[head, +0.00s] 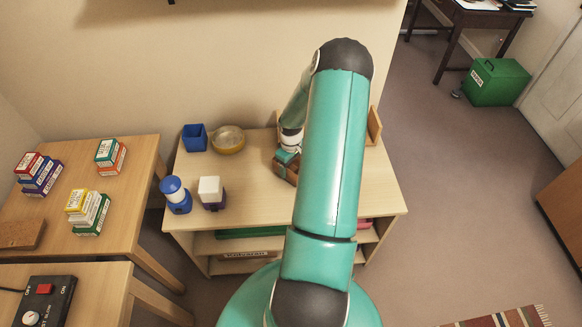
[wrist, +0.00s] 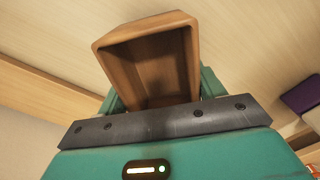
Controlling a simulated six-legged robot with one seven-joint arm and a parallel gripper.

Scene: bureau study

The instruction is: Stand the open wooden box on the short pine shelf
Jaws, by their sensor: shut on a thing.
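The open wooden box (wrist: 150,62) is brown, with its hollow inside facing the wrist camera. In the head view the box (head: 284,171) shows only in part beside my arm, over the tabletop. My gripper (wrist: 160,85) is shut on the box, with teal fingers on either side of it; in the head view my gripper (head: 288,156) is partly covered by my arm. What looks like the short pine shelf shows a wooden end (head: 374,126) right of my arm; its middle is hidden. Whether the box touches the tabletop I cannot tell.
The pale wooden table (head: 245,205) also bears a blue cup (head: 194,137), a yellow-rimmed bowl (head: 228,139), a blue-and-white jar (head: 176,195) and a white-and-purple block (head: 211,192). Desks with small boxes stand left.

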